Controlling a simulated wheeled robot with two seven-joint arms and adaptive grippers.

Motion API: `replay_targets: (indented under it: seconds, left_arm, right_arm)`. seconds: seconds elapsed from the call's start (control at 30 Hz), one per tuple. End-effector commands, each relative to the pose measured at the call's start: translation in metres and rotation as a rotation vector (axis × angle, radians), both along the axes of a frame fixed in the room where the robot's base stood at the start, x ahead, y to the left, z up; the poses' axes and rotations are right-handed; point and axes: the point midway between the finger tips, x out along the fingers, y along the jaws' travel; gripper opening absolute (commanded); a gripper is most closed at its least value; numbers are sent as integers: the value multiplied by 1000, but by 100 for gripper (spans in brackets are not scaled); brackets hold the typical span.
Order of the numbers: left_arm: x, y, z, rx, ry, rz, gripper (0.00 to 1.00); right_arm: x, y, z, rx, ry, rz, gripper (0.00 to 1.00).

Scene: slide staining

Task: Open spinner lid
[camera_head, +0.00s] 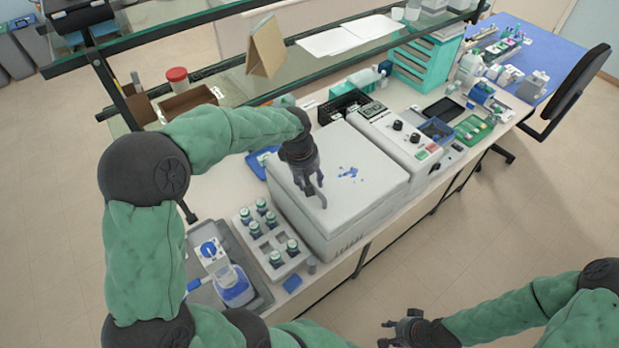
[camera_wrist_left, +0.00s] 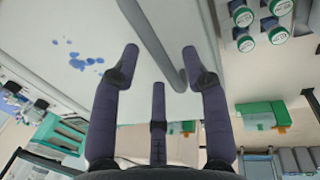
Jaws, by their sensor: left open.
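The spinner (camera_head: 345,222) is a pale grey box on the bench with its flat lid (camera_head: 375,165) down. Blue stains mark the lid top, and they also show in the left wrist view (camera_wrist_left: 85,60). My left gripper (camera_head: 317,197) points down over the lid's left front part. In the left wrist view its fingers (camera_wrist_left: 163,58) are spread, and a grey rim of the spinner (camera_wrist_left: 160,45) runs between them. Nothing is gripped, and I cannot tell whether a finger touches the rim. My right gripper (camera_head: 392,333) is open and empty, low over the floor in front of the bench.
A control panel (camera_head: 405,140) with knobs adjoins the spinner on the right. A rack of several capped bottles (camera_head: 262,250) and a grey tray with a blue-liquid container (camera_head: 234,288) stand to its left. A glass shelf (camera_head: 350,45) runs behind. Floor in front is clear.

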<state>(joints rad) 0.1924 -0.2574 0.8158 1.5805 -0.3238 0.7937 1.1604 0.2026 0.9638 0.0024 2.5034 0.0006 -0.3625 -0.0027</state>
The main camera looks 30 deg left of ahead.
Motion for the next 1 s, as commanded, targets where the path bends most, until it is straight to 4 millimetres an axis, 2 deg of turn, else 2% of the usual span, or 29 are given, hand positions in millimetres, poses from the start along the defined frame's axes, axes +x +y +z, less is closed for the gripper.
replay_targets:
  seconds: [0.3,0.47,0.77,1.0]
  left_arm:
    - [1,0,-2,1,-1,0,46]
    - [1,0,-2,1,-1,0,0]
    - [1,0,0,2,5,-1,0]
    - [4,-2,19,22,50,-2,0]
  right_arm:
    - [0,0,0,0,0,0,40]
    - [0,0,0,0,0,0,40]
    - [0,0,2,0,0,0,40]
    - [0,0,21,0,0,0,40]
